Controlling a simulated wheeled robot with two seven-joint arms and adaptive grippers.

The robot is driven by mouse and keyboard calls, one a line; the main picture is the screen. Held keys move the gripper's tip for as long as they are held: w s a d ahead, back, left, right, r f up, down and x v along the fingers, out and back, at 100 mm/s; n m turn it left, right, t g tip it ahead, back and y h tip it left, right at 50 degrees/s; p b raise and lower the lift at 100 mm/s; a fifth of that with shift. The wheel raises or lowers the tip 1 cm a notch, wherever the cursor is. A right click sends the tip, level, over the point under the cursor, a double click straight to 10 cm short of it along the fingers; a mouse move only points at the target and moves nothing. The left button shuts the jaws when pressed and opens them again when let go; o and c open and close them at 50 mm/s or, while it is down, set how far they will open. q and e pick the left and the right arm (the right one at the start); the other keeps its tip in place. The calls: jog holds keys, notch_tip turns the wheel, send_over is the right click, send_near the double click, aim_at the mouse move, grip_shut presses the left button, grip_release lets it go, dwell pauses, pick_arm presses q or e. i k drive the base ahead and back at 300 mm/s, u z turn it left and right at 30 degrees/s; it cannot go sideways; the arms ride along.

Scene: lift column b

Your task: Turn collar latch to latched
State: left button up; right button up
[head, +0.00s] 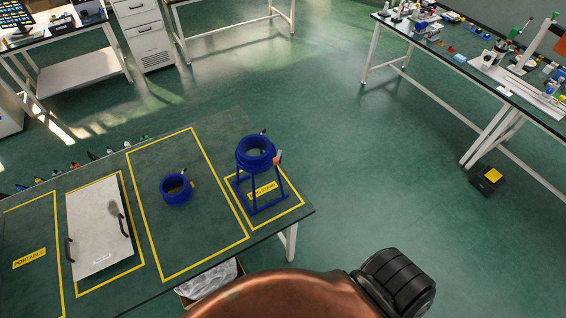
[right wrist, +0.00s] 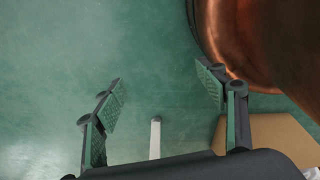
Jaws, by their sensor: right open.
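A blue collar (head: 256,153) sits on top of a blue four-legged stand in the head view, at the right end of the table. A small orange part (head: 278,158), perhaps the latch, shows on the collar's right side; its setting is too small to tell. A second blue ring (head: 176,188) with a small tan tab lies on the table to the left. My right gripper (right wrist: 162,90) is open and empty in the right wrist view, above the green floor and apart from the collar. My left gripper is not in view.
The table (head: 205,150) has yellow-outlined zones. A white panel (head: 98,230) with two dark handles lies left of the loose ring. A box (head: 210,285) with a clear bag stands under the table's front edge.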

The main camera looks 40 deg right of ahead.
aim_at(275, 160)
jog(key=z, duration=0.6)
jog(key=i, duration=0.15)
jog(key=z, duration=0.6)
